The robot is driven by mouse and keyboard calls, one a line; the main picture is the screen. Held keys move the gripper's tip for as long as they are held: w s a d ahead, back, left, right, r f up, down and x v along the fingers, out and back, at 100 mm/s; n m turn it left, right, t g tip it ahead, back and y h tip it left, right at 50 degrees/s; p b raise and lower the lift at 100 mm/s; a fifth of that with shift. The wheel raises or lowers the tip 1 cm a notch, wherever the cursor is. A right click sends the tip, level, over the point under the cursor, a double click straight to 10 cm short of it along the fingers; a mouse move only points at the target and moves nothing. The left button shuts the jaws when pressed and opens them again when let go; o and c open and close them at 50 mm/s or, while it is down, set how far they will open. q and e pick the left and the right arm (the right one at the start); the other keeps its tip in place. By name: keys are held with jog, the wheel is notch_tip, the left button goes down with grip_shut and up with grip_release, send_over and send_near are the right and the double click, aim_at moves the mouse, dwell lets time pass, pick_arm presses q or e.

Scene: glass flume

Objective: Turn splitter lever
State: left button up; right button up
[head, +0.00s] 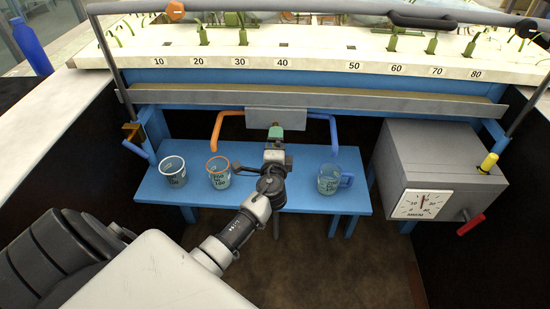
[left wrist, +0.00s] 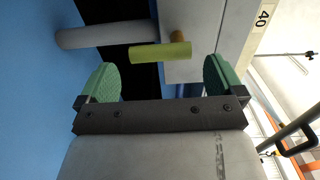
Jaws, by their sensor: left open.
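The splitter lever is a short yellow-green bar (left wrist: 160,53) on a small brass-coloured stem. It comes out of the grey splitter box (left wrist: 195,35), which in the head view (head: 276,120) sits under the flume's front rail. My left gripper (left wrist: 162,78) is open, with green pads on either side of the lever's line. The bar lies just ahead of the fingertips, between them and apart from both pads. In the head view my left gripper (head: 276,132) is right in front of the splitter box and hides the lever. My right gripper is not in view.
An orange pipe (head: 216,130) and a blue pipe (head: 334,130) leave the box's sides. A grey dial box (head: 440,155) with a red handle stands at right.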

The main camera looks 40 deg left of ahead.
pick_arm(q)
jog(key=v, duration=0.7)
jog(key=shift+d, duration=0.15)
jog(key=shift+s, duration=0.15)
